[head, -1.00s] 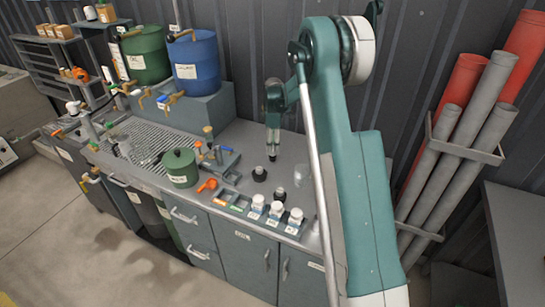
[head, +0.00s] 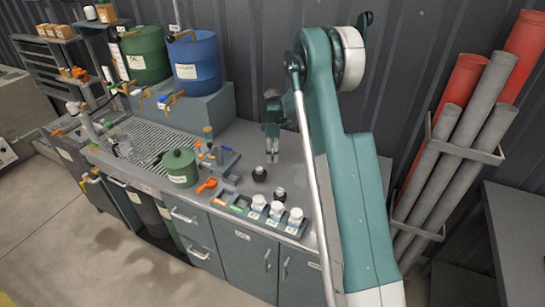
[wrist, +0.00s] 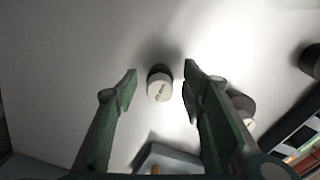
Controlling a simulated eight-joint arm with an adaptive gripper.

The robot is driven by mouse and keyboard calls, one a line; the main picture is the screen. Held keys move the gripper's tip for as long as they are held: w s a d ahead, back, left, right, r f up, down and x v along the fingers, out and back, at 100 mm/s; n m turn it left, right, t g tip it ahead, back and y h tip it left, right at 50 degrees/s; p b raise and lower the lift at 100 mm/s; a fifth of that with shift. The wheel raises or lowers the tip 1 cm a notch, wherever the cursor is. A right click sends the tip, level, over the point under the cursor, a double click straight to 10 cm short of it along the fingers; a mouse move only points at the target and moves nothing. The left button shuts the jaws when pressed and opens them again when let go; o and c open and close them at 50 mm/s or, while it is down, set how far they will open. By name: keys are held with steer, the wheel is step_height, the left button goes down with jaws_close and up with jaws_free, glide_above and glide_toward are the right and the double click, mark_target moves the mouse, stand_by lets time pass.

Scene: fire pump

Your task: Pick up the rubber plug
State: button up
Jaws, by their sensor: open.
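A small plug-like object (wrist: 159,84), with a dark body and a pale marked end face, stands on the grey bench top in the wrist view. It looks like the rubber plug. My gripper (wrist: 160,78) is open, with one finger on each side of it and a gap on both sides. In the head view my gripper (head: 271,154) is low over the bench, pointing down, and mostly hides the spot below it.
A black knob-like item (head: 259,174) stands close by, and another (head: 279,193) nearer the front. A tray of white-capped jars (head: 257,214) lies at the front edge. A green canister (head: 180,168) and a small rack (head: 218,160) stand to the left.

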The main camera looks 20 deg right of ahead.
steer(key=shift+c, duration=0.6)
steer(key=c, duration=0.9)
steer(key=shift+r, duration=0.15)
steer(key=shift+r, duration=4.9)
